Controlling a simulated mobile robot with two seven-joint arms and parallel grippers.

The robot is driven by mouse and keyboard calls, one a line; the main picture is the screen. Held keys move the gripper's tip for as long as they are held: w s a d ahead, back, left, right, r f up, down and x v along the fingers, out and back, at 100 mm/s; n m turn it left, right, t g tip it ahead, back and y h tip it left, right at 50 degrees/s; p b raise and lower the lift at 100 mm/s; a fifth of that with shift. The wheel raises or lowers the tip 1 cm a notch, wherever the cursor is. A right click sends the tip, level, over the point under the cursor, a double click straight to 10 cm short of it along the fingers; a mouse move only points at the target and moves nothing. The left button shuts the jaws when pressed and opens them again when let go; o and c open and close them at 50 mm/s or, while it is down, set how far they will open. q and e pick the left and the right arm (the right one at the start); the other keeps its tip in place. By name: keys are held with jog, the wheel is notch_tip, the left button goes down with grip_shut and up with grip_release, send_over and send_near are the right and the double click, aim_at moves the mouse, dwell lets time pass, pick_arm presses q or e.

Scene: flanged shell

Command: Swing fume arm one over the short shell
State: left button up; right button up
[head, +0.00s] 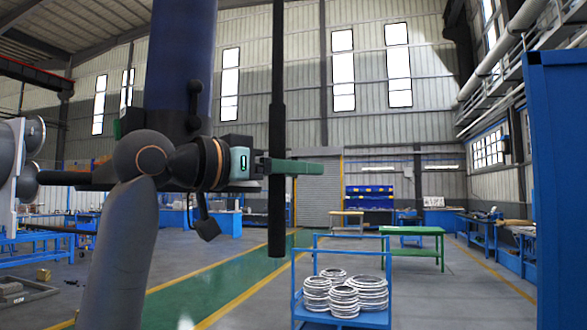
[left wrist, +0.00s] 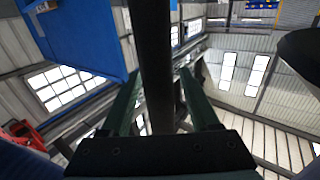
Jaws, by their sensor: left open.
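My left gripper (head: 312,167) is open in the middle of the head view, its green fingers pointing right. A dark upright bar (head: 277,90) crosses in front of the fingers near their base. In the left wrist view the bar (left wrist: 153,50) runs between the two open fingers (left wrist: 160,85), with gaps showing beside it. A wide dark blue tube (head: 182,60) hangs behind my left arm; I cannot tell whether it or the bar belongs to fume arm one. Grey flanged cylindrical parts (head: 28,160) stand at the far left, partly cut off. I cannot tell which is the short shell. My right gripper is not in view.
A blue cart (head: 342,318) with several stacked metal rings (head: 344,301) stands ahead. A green table (head: 412,232) is behind it to the right. A tall blue cabinet (head: 560,190) closes off the right edge. Green floor (head: 215,275) lies open left of the cart.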

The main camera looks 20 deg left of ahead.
pick_arm(q)
jog(key=shift+c, duration=0.4)
grip_shut()
dwell(0.9)
